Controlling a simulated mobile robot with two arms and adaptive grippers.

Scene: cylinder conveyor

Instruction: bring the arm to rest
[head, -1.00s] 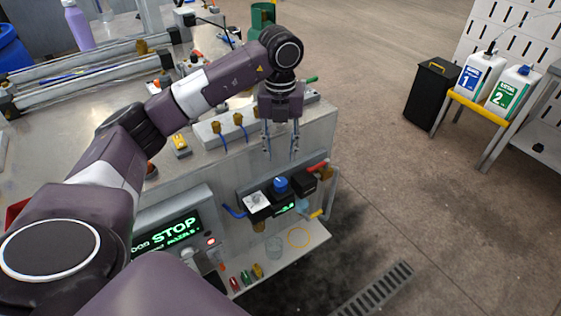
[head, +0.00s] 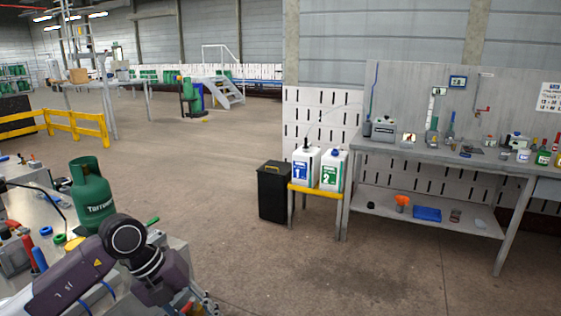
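My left arm comes in at the lower left in the head view, dark purple with black joints and a pale link. My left gripper (head: 196,303) hangs at the bottom edge, over the front side of the steel workbench. My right gripper is out of view.
A green gas cylinder (head: 90,196) stands on the bench beyond the arm. A black bin (head: 273,191), two white canisters (head: 320,169) on a yellow-edged stand, and a lab table (head: 440,155) stand right. The floor between is clear.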

